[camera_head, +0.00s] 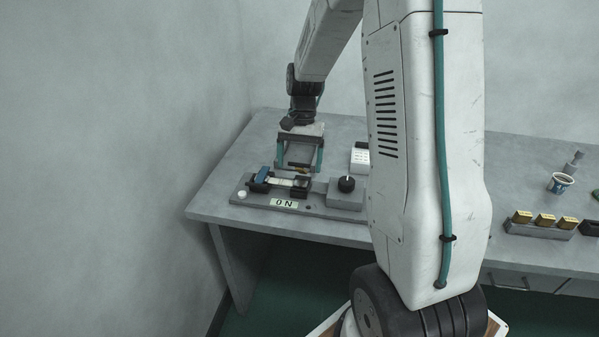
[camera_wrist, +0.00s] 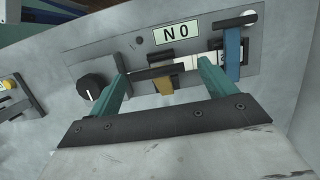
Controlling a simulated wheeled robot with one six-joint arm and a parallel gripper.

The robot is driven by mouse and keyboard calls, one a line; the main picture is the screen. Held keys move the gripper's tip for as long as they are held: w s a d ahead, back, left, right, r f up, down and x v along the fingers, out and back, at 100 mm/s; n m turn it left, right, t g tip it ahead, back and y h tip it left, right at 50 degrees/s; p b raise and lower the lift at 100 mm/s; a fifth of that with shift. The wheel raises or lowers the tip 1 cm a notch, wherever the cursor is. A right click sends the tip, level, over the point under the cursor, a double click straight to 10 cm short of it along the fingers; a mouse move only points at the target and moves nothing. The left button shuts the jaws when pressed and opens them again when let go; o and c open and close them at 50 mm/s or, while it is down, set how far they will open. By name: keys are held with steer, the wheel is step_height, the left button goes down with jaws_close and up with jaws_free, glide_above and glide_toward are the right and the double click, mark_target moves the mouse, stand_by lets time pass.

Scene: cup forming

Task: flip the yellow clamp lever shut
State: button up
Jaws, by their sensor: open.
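My gripper (camera_head: 300,170) is open over the fixture plate (camera_head: 334,212) on the table. In the wrist view, its two teal fingers (camera_wrist: 164,60) stand apart on either side of a dark bar. A small yellow-tan piece (camera_wrist: 163,84), likely the clamp lever, shows below that bar, between the fingers and apart from both. Contact with the fingers is not visible.
A blue upright piece (camera_wrist: 232,50) stands beside the right finger in the wrist view. The plate bears an ON label (camera_head: 284,204), a black knob (camera_head: 346,184) and a white button (camera_head: 242,194). A white box (camera_head: 359,158) stands behind. Yellow-topped blocks (camera_head: 545,219) and a cup (camera_head: 560,183) stand far right.

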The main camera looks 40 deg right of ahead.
steer(key=shift+v, duration=1.6)
